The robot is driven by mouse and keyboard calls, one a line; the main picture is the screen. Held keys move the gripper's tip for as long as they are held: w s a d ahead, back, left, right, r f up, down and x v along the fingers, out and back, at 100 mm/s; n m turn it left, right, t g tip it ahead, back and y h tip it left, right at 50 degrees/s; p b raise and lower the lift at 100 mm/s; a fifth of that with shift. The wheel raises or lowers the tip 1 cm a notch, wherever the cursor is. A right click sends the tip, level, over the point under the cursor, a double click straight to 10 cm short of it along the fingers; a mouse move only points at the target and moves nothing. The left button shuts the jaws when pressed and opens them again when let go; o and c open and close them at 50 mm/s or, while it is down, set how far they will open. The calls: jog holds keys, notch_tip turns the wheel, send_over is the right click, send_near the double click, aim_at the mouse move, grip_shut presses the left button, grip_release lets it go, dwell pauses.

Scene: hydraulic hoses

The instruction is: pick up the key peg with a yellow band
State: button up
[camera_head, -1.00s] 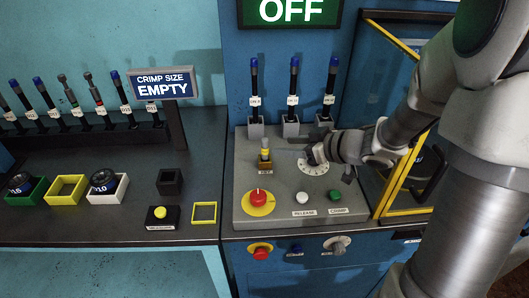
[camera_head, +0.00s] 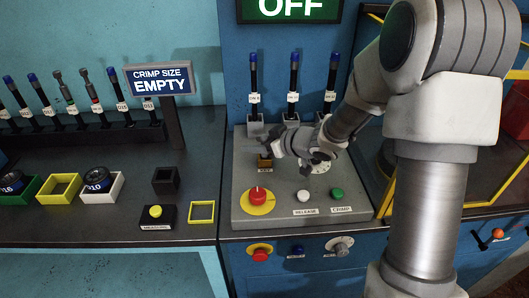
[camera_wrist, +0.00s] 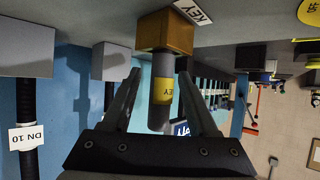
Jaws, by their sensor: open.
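My gripper (camera_wrist: 160,74) is open, with one finger on each side of the peg. A gap shows between the peg and each finger, and it seems not gripped. In the head view my gripper (camera_head: 264,146) covers the place of the peg and hides it.
The console (camera_head: 285,210) carries a red button (camera_head: 257,195), a white button (camera_head: 303,196), a green button (camera_head: 337,194) and a dial partly behind my gripper. Three hoses with blue ends stand in holders behind. A yellow-framed enclosure is at the right.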

grip_shut()
jog(key=shift+r, duration=0.2)
dwell(0.3)
